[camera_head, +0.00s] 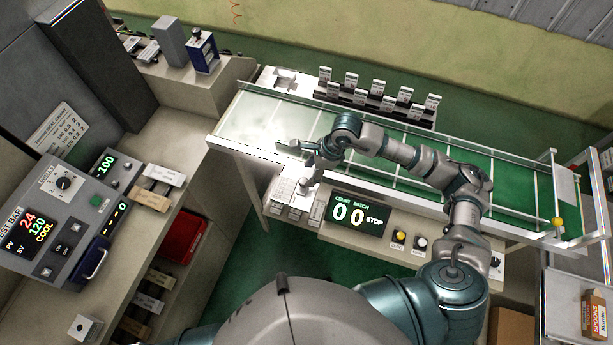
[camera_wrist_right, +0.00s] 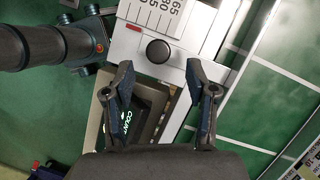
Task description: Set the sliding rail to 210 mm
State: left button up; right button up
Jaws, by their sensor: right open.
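In the right wrist view, a white slide piece carries a round black knob (camera_wrist_right: 158,51) and a small red mark. A printed scale (camera_wrist_right: 162,12) with numbers around 50 to 65 lies just above it. My right gripper (camera_wrist_right: 160,78) is open, its dark fingers on either side below the knob, with nothing between the tips. I cannot tell whether they touch anything. In the head view my right gripper (camera_head: 308,168) reaches down at the near left edge of the green conveyor (camera_head: 395,180). The rail and scale are too small to read there. My left gripper is not in view.
A test bar controller (camera_head: 60,225) stands on the left bench. A rack of labelled cards (camera_head: 380,95) lines the far side. Thin rails run along the conveyor.

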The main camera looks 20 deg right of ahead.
jog(key=v, duration=0.7)
jog(key=shift+r, duration=0.3)
